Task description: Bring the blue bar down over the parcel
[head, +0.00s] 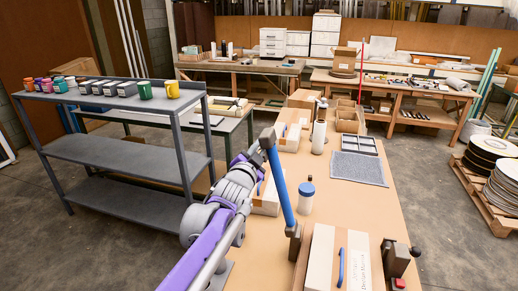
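The blue bar (280,183) stands raised and leans a little to the left. Its lower end meets a grey bracket (294,235) at the left side of the parcel, and its upper end has a grey-brown cap. The parcel (322,262), a cardboard box with a pale label, lies at the bottom of the head view, partly cut off. A small blue curved piece (340,268) lies on it. My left gripper (263,150) is at the bar's upper end; its fingers are too small and overlapped to tell whether they grip it. My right gripper is out of view.
A black and red fixture (397,262) stands right of the parcel. A white jar with a blue lid (307,197) stands behind the bracket. A grey mat (358,168), open boxes and a cylinder (319,136) are farther back.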

